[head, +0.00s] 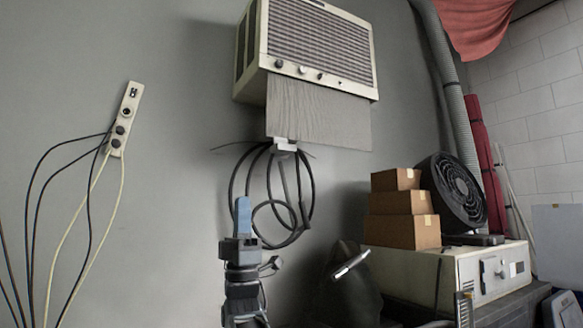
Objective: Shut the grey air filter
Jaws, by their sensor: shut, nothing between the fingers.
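The grey air filter (318,113) is a flat panel with a wood-like grain. It hangs down from the underside of the cream wall air conditioner (318,75), with its lower part well below the housing. My gripper (242,204) is at the lower middle, pointing up with its blue fingers together and nothing visible between them. In the picture it is below and left of the filter, clearly apart from it. How far it stands from the wall is hard to tell.
Black cables (272,205) hang in loops below the filter, near my gripper. A power strip (125,119) with cords is on the left wall. Cardboard boxes (403,231) and a black fan (455,192) stand on a cream machine (447,272) at right.

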